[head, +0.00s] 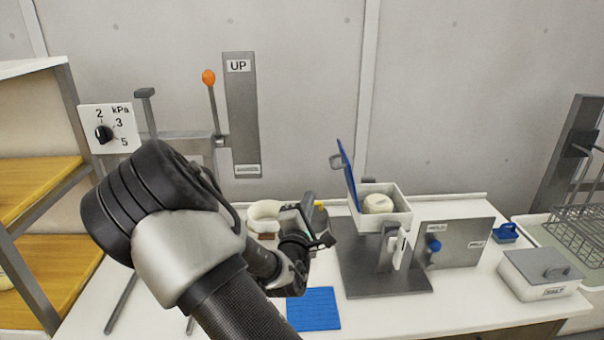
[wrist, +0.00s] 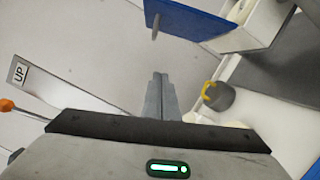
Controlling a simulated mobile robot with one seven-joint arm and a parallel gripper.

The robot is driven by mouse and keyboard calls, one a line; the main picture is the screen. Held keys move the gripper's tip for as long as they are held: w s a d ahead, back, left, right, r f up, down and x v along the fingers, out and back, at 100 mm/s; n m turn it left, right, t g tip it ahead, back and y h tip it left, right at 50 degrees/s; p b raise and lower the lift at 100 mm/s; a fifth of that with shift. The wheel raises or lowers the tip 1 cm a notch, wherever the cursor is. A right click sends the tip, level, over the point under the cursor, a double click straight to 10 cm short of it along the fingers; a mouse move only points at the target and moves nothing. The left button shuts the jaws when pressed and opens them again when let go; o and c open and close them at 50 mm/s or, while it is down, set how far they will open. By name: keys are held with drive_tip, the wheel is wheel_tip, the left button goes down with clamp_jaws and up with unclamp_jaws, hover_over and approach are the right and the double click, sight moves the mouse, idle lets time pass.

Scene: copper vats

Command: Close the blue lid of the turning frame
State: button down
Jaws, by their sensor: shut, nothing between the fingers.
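The turning frame has a white open box (head: 399,218) on a grey stand and base plate (head: 383,278), right of centre in the head view. Its blue lid (head: 350,178) stands open, raised steeply at the box's left edge, with a grey handle on its outer side. A round pale cheese (head: 378,203) sits in the box. In the wrist view the blue lid (wrist: 190,18) is up and right of my gripper (wrist: 158,78), with a gap between them. My gripper's fingers are together and empty. In the head view my arm and wrist largely hide them.
A blue mat (head: 314,309) lies on the white counter. A grey cup with a yellow part (wrist: 220,97) is right of my fingers. A panel with a blue knob (head: 433,245) and a grey-lidded white box (head: 541,275) stand to the right. An orange-tipped lever (head: 209,78) is left.

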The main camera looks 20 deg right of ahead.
drive_tip(key=w+d+r+n+p, duration=0.1)
drive_tip(key=w+d+r+p, duration=0.1)
drive_tip(key=w+d, duration=0.5)
drive_tip(key=shift+w+d+r+t, duration=0.35)
drive_tip(key=shift+w+r+t, duration=0.1)
drive_tip(key=shift+r, duration=0.35)
drive_tip(key=shift+w+d, duration=0.1)
